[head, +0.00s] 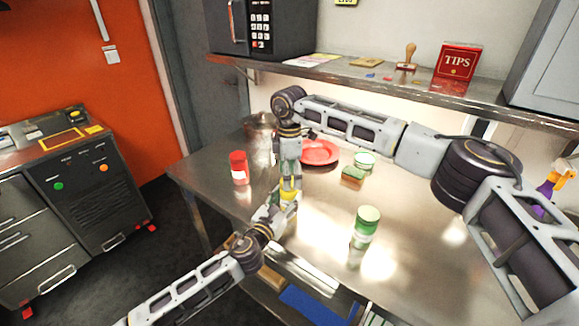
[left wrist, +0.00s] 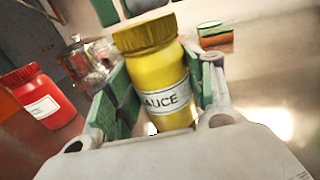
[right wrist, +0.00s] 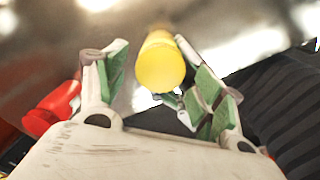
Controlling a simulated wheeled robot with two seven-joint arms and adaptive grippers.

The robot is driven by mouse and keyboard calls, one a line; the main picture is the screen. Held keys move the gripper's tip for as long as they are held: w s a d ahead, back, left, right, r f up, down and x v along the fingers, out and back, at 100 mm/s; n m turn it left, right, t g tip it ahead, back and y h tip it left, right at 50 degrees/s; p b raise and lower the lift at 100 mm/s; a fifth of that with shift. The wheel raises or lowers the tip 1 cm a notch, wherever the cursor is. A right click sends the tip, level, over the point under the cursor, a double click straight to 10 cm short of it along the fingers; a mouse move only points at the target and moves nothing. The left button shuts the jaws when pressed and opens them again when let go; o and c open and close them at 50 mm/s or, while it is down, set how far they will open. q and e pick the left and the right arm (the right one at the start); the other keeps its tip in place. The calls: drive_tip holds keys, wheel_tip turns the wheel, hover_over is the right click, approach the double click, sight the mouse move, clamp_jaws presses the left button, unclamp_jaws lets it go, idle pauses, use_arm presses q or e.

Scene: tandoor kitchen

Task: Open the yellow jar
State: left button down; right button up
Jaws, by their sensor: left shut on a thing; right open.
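The yellow jar (left wrist: 160,85) stands in my left gripper (left wrist: 165,105), with its "SAUCE" label facing that wrist. Its yellow lid (left wrist: 145,33) is on. In the head view the jar (head: 290,194) is partly hidden between the two grippers. My left gripper (head: 274,208) is shut on the jar's body from the front. My right gripper (head: 290,168) points down above the jar. In the right wrist view the round lid (right wrist: 160,68) shows between the open fingers of my right gripper (right wrist: 157,75), without clear contact.
A red jar (head: 239,168) stands left of the grippers, and a red plate (head: 318,152) lies behind. A shelf (head: 400,83) hangs above the back.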

drive_tip(key=shift+f, duration=0.8)
drive_tip(key=shift+c, duration=0.4)
drive_tip(key=c, duration=1)
drive_tip(key=shift+n, duration=0.3)
